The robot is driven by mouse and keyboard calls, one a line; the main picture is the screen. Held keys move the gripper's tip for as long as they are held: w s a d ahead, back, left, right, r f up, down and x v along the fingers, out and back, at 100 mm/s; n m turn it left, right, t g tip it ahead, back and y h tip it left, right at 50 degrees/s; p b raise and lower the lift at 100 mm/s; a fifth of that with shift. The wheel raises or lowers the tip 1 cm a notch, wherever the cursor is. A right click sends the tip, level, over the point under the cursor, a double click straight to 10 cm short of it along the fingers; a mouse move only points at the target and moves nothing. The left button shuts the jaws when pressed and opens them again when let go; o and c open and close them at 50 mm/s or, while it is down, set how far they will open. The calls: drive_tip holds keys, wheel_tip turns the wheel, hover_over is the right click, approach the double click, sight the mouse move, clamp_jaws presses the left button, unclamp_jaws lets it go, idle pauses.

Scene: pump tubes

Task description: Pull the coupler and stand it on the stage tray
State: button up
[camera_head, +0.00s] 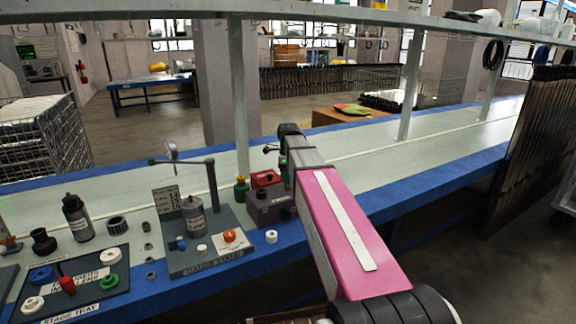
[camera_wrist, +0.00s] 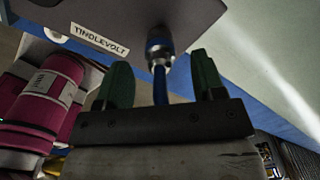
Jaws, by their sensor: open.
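In the wrist view, the coupler (camera_wrist: 159,46) is a silver fitting with a blue ring, at the edge of a grey unit labelled TINDLEVOLT (camera_wrist: 130,18). A blue stem or tube runs from it down between my fingers. My gripper (camera_wrist: 160,64) is open, with one green finger on each side of the coupler's line; I cannot tell whether either touches it. In the head view, my arm's end hangs over a grey box with a red top (camera_head: 266,181), and the coupler is hidden there. The dark stage tray (camera_head: 100,291) lies at the lower left.
The tray carries white rings, a blue piece (camera_head: 41,274) and a red piece (camera_head: 67,285). A gauge stand (camera_head: 208,264) with a post stands between tray and box. A dark bottle (camera_head: 77,217) stands behind the tray. A shelf upright (camera_head: 240,95) rises behind the box.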

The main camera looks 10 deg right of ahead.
drive_tip(key=shift+f, duration=1.5)
clamp_jaws()
drive_tip(key=shift+r, duration=0.75)
drive_tip(key=shift+r, duration=1.85)
